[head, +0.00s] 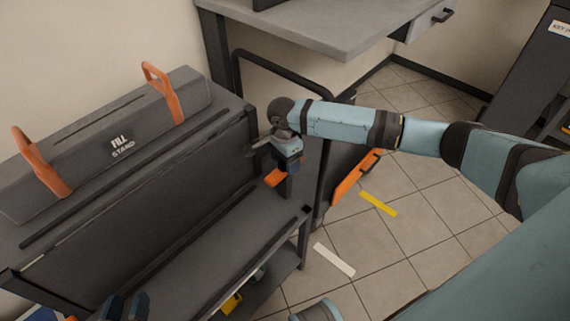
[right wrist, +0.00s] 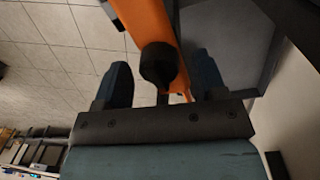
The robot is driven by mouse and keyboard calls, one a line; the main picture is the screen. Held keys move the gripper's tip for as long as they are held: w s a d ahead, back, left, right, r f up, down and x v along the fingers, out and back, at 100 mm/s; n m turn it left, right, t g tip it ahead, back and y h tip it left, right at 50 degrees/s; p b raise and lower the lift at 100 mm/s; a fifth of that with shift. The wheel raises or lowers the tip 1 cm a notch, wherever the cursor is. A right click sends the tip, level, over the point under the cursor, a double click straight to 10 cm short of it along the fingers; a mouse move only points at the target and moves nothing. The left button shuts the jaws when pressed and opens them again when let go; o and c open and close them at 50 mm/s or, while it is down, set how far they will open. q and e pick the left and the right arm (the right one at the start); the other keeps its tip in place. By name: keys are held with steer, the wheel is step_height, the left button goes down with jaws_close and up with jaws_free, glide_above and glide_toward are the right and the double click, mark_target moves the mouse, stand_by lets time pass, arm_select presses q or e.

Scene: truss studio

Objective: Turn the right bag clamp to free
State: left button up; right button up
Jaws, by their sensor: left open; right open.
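The fill stand (head: 75,195) is a dark grey bench on the left with two upright orange handles (head: 162,92) on its top. At its right end a small orange lever (head: 276,178), which looks like the right bag clamp, sticks out beside my right gripper (head: 288,165). In the right wrist view, an orange part (right wrist: 150,25) with a dark rounded knob (right wrist: 158,64) lies between the two fingers of my right gripper (right wrist: 163,85). These fingers are apart, one on each side. My left gripper (head: 125,306) is open and low at the bottom left, partly cut off.
A grey table (head: 330,22) stands behind, with a dark tubular frame (head: 322,120) beside the bench end. An orange bar (head: 354,178) is to the right. The tiled floor carries a yellow strip (head: 378,204) and a white strip (head: 334,260). A lower shelf (head: 205,262) is below.

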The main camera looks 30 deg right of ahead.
steer(key=shift+c, duration=0.3)
jaws_close()
steer(key=shift+p, duration=0.3)
